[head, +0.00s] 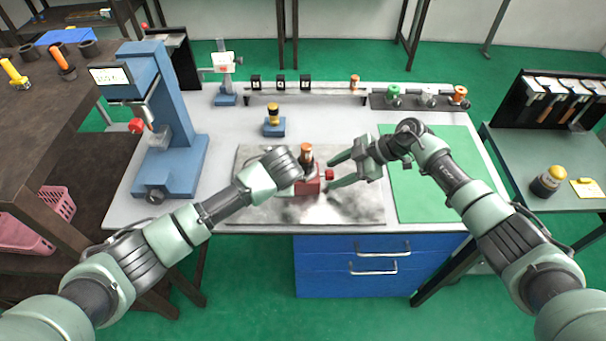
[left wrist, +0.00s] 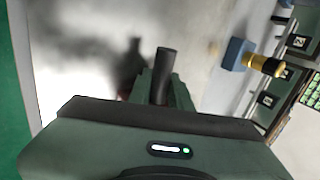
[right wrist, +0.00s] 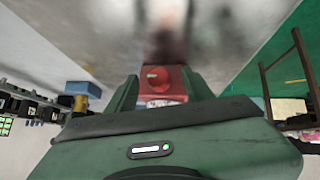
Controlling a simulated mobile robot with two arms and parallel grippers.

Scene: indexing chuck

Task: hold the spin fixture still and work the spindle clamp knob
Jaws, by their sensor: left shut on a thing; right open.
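The spin fixture (head: 308,187) is a red block on the grey metal plate, with a dark, orange-topped post (head: 307,152) on it. My left gripper (head: 296,170) comes in from the left; its hand hides its fingertips. In the left wrist view a dark cylinder (left wrist: 165,75) stands between its fingers, and it is shut on this spindle post. The red clamp knob (head: 328,174) sticks out on the fixture's right side. My right gripper (head: 331,174) is open, its fingers spread to either side of the knob. The right wrist view shows the knob (right wrist: 155,77) between the fingers.
A blue press (head: 166,130) stands on the left of the bench. A rack with several holders (head: 305,95) lines the back. The green mat (head: 435,190) at right is clear.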

